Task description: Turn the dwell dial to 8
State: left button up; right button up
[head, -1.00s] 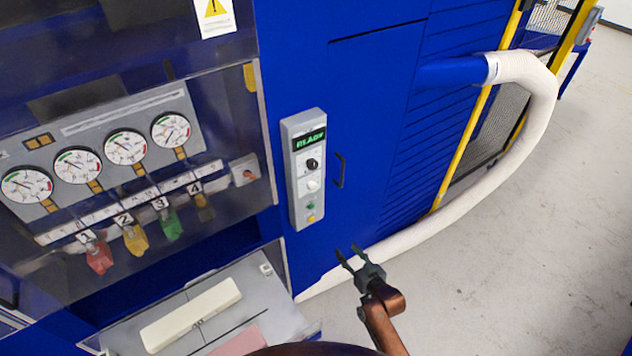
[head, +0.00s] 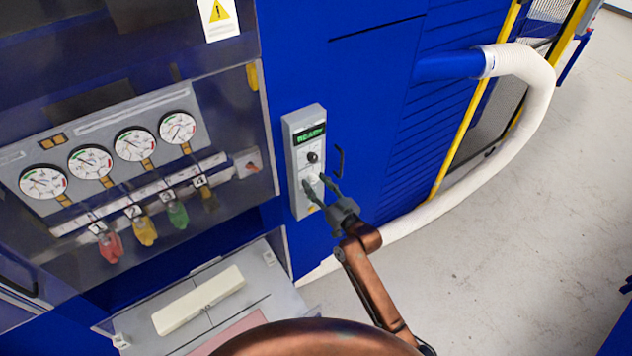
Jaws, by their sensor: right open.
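A grey control panel (head: 290,128) is mounted on the blue machine front, with a lit green READY display (head: 311,134) at its top. Below the display is a black dial (head: 312,157), and under that a white dial (head: 311,179). The dial labels are too small to read. My right gripper (head: 314,182) is open, its two fingers on either side of the white dial. I cannot tell whether they touch it. The gripper's body and fingers cover the lower part of the panel. My left gripper is not in view.
Several round gauges (head: 134,145) and coloured tags (head: 144,230) sit behind a clear cover at left. A dark handle (head: 339,160) is just right of the panel. A thick white hose (head: 520,130) curves down at right. A tray with a white bar (head: 198,300) is below.

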jog(key=shift+w+a, duration=0.15)
jog(key=shift+w, duration=0.05)
grip_shut()
dwell(0.5)
